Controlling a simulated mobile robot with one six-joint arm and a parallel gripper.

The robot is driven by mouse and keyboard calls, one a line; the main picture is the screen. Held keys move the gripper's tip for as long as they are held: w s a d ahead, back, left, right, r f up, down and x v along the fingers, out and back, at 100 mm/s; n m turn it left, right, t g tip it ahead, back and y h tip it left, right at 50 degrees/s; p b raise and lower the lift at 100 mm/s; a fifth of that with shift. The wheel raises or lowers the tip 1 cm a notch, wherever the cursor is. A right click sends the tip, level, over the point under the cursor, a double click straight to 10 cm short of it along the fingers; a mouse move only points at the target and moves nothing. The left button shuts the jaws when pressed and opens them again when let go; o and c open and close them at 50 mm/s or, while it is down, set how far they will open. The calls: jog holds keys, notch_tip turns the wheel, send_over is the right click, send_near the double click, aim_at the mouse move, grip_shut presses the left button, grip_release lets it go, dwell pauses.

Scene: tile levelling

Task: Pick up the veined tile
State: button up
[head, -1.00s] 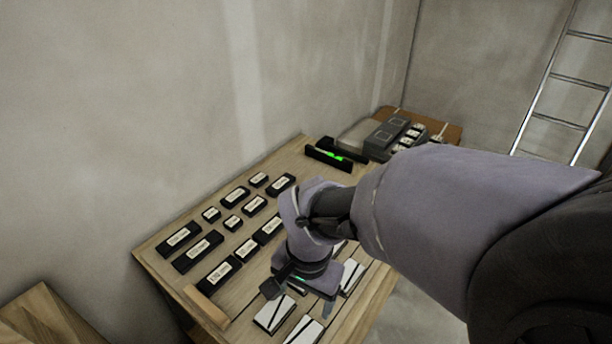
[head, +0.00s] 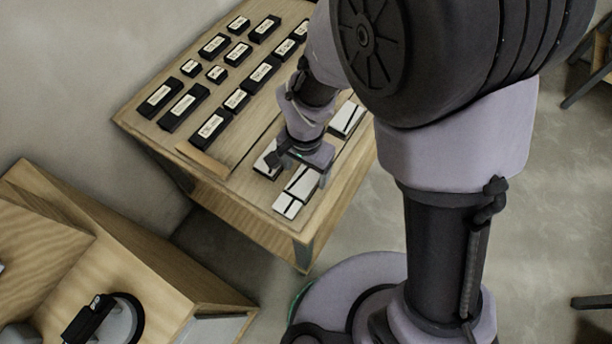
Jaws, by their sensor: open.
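Several white tiles with dark veins lie near the front right edge of the wooden table. One veined tile (head: 303,181) lies just below my gripper in the picture, with a smaller veined tile (head: 287,206) nearer the front corner. My gripper (head: 300,165) is open, low over these tiles. Its fingertips are small and partly hidden, so I cannot tell whether they touch a tile.
Several black labelled blocks (head: 182,107) stand in rows on the left of the wooden table (head: 240,212). A wooden strip (head: 203,160) lies near its front edge. Another wooden bench (head: 160,275) with a black round tool (head: 103,318) stands at lower left. Concrete floor (head: 550,220) is open at right.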

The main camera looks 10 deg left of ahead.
aim_at(305, 180)
notch_tip(305, 180, down, 3)
jog(key=shift+r+b, duration=0.1)
jog(key=shift+b, duration=0.2)
jog(key=shift+r, duration=0.15)
jog(key=shift+c, duration=0.7)
jog(key=c, duration=1.4)
